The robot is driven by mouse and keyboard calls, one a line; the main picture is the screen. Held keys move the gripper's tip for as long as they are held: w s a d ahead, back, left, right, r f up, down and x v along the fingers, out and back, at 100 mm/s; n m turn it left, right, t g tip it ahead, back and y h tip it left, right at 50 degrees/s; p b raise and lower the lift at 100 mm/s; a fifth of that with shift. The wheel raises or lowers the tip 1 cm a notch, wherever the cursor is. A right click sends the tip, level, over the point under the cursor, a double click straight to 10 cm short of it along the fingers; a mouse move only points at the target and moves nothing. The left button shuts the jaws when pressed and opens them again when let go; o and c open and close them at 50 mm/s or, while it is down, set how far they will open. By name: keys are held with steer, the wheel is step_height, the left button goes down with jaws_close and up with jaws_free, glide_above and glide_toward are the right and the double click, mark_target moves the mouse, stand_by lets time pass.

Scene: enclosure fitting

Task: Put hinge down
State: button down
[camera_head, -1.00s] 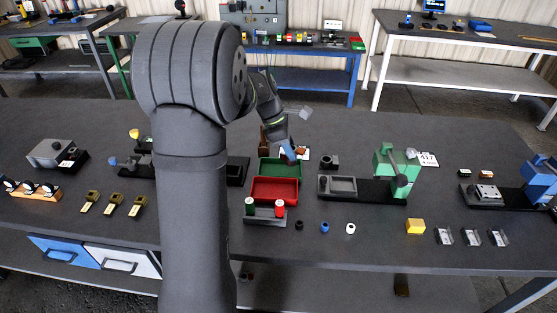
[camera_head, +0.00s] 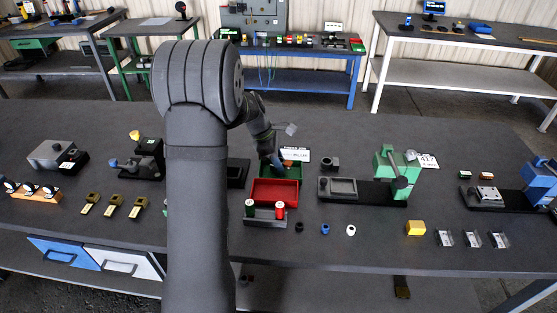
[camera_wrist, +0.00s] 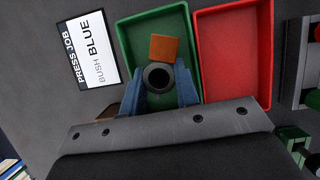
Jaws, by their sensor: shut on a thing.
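My gripper (camera_wrist: 161,88) has blue fingers closed on a dark round piece with a hole (camera_wrist: 158,76), seen end-on in the wrist view. An orange-brown square piece (camera_wrist: 164,48) shows just beyond it; I take these together as the hinge, but cannot tell whether they are joined. They are over the green tray (camera_wrist: 128,28); whether they touch its floor is unclear. In the head view, my gripper (camera_head: 278,161) is at the green tray (camera_head: 296,180), and a small orange-brown patch shows beside the fingers.
A red tray (camera_head: 262,198) adjoins the green tray's near side. A card reading "PRESS JOB, BUSH BLUE" (camera_wrist: 84,52) lies beside the green tray. A holder with green and red cylinders (camera_head: 265,214) stands in front. A green press (camera_head: 393,170) stands to the right.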

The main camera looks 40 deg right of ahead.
mark_target(283, 160)
steer(key=c, duration=1.1)
jaws_free()
steer(key=shift+f, duration=0.1)
steer(key=v, duration=1.2)
steer(key=x, duration=1.2)
steer(key=shift+r, duration=2)
